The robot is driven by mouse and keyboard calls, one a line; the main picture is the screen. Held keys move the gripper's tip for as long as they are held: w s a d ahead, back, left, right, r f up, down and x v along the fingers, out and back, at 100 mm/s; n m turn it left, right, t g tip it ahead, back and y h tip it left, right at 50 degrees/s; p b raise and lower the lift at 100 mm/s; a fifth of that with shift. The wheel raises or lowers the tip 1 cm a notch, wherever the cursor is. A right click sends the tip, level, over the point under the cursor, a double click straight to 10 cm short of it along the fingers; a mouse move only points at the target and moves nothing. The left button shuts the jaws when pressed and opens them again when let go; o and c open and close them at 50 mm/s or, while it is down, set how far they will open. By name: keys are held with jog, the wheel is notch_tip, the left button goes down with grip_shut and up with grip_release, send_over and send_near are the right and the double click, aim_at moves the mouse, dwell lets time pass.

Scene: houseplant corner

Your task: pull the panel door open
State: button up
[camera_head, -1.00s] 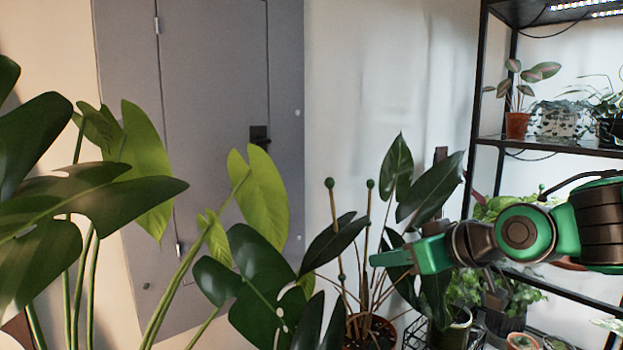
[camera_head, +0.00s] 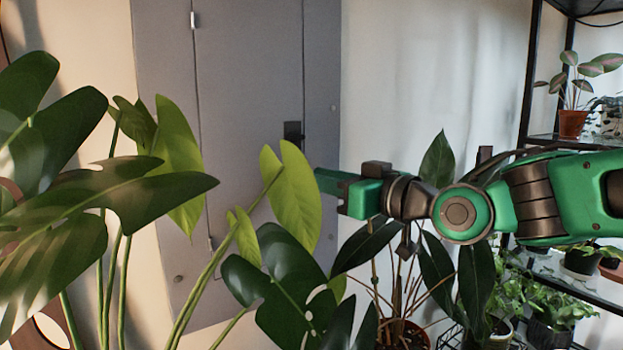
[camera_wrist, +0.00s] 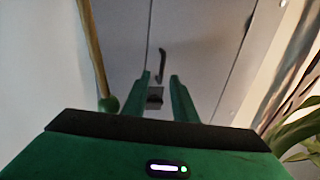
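The grey panel door (camera_head: 250,80) is set in a grey frame on the wall and looks closed. Its dark latch handle (camera_head: 292,132) is at the door's right edge. My gripper (camera_head: 320,181) is to the right of and below the handle, near a bright green leaf. In the wrist view, my gripper (camera_wrist: 160,77) has its two green fingers apart with nothing held. The dark handle (camera_wrist: 161,64) shows beyond and between the fingertips, with its plate (camera_wrist: 155,96) lower between the fingers. I see no contact with the handle.
A large-leaved plant (camera_head: 110,200) fills the left front and covers the door's lower part. Another potted plant (camera_head: 400,330) stands below my arm. A black shelf (camera_head: 528,90) with plants is at right. A stake (camera_wrist: 94,50) is close left of my fingers.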

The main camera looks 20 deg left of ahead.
jog(key=shift+x, duration=1.5)
grip_shut()
jog(key=shift+w+d, duration=0.1)
jog(key=shift+d, duration=0.05)
